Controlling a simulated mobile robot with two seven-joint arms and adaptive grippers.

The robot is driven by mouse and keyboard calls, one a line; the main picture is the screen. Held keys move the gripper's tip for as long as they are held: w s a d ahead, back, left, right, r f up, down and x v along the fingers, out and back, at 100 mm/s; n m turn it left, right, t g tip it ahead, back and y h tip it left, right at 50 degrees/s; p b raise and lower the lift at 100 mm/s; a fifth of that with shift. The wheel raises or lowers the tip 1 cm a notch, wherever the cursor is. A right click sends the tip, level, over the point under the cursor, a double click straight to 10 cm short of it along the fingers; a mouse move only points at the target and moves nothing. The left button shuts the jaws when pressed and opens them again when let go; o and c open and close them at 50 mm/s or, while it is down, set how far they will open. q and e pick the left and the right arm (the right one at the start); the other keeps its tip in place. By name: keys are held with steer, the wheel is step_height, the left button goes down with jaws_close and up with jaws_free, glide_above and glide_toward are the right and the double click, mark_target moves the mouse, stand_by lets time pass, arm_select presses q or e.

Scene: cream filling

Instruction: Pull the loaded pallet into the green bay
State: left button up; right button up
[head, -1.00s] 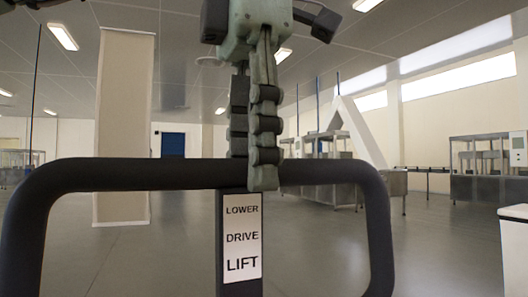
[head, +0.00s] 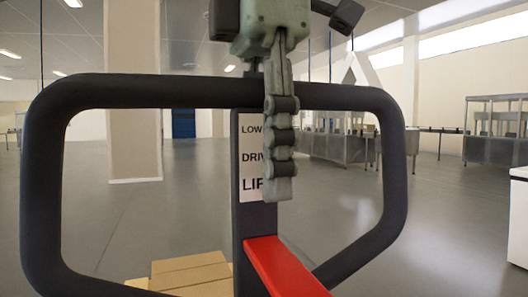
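The dark loop handle (head: 170,92) of a pallet truck fills the near view. Its post carries a white label (head: 250,165) with LOWER, DRIVE and LIFT, partly covered by my gripper. My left gripper (head: 280,180) comes down from above at the handle's top bar. One jointed finger hangs in front of the bar and post; the other is mostly hidden behind them, so its grip is unclear. Cardboard boxes (head: 190,268) show low behind the handle. The pallet and green bay are not visible. My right gripper is out of view.
A red bar (head: 285,268) juts out low at the post. A pale column (head: 135,120) stands behind left. Metal workstations (head: 495,132) stand at the back right, and a white unit (head: 518,215) is at the right edge. Grey floor (head: 450,225) between them is open.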

arm_select(q)
jaws_close()
stand_by(0.6)
